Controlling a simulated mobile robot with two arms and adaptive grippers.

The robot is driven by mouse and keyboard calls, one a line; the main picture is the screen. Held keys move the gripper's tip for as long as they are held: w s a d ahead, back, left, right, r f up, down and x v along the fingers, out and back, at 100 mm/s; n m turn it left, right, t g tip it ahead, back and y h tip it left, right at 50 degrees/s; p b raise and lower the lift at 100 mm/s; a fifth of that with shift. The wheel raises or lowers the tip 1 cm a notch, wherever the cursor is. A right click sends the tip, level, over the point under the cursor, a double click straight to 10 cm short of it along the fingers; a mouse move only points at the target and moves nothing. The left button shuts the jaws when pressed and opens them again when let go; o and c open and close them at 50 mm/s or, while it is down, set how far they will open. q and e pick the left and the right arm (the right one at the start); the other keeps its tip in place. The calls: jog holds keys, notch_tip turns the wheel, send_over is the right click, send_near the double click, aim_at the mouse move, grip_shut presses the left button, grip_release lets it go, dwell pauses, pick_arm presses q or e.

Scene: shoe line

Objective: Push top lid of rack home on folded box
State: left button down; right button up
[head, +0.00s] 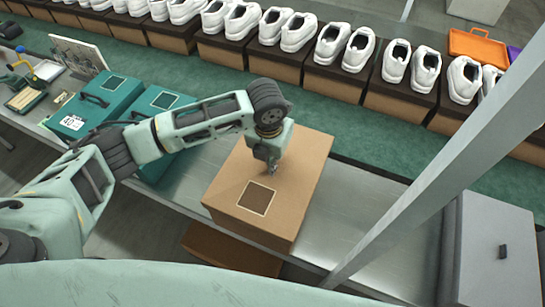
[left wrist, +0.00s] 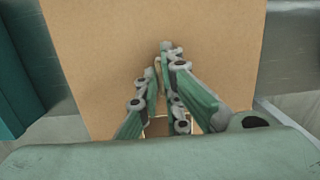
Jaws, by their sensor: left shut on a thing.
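A closed brown cardboard box (head: 235,190) stands on the metal bench, its flat lid (head: 300,165) on top with a dark square label framed in white. The lid fills most of the left wrist view (left wrist: 90,50). My left gripper (head: 270,172) points down at the middle of the lid. Its fingers (left wrist: 167,52) are drawn together at the lid; what lies between the tips is too small to make out. The fingers hide part of the lid and its label in the wrist view. My right gripper is not in view.
Two teal boxes (head: 98,105) stand left of the brown box. A green belt (head: 215,82) behind carries a row of brown boxes with white shoes. A grey post (head: 440,190) and a grey case (head: 495,250) are at the right. Bare metal bench (head: 350,200) lies between.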

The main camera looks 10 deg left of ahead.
pick_arm(q)
jog(key=shift+f+b, duration=0.35)
jog(key=shift+f, duration=0.55)
jog(key=shift+f+b, duration=0.45)
jog(key=shift+f, duration=0.5)
jog(key=c, duration=1.8)
grip_release()
jog(key=shift+c, duration=0.2)
jog(key=shift+r, duration=0.15)
jog(key=r, duration=0.4)
jog(key=s+r, duration=0.1)
jog(key=r, duration=0.6)
jog(key=shift+s+a+r, duration=0.15)
jog(key=shift+s+r, duration=0.1)
jog(key=shift+r, duration=0.1)
